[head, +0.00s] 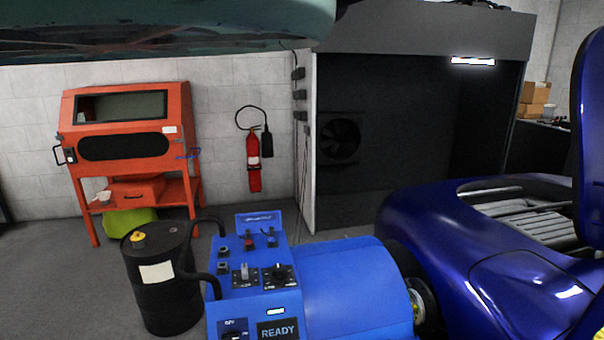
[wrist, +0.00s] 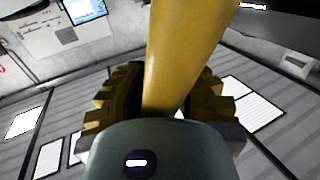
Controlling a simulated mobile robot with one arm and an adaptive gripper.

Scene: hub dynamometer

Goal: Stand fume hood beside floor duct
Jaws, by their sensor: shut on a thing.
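My gripper (wrist: 162,98) shows in the wrist view, its dark, yellow-ridged fingers on either side of a thick yellow tube (wrist: 185,45). The gripper is shut on this tube, which runs up out of the top of the picture. Only part of the tube shows, so I cannot tell whether it belongs to the fume hood. My gripper is not clearly seen in the head view. I cannot pick out the floor duct in either view.
In the head view a blue console (head: 255,275) and black drum (head: 160,285) stand in front, with a blue car (head: 490,250) at right. Behind are an orange cabinet (head: 125,140), a fire extinguisher (head: 254,160) and a dark booth (head: 415,130). Some floor is clear at left.

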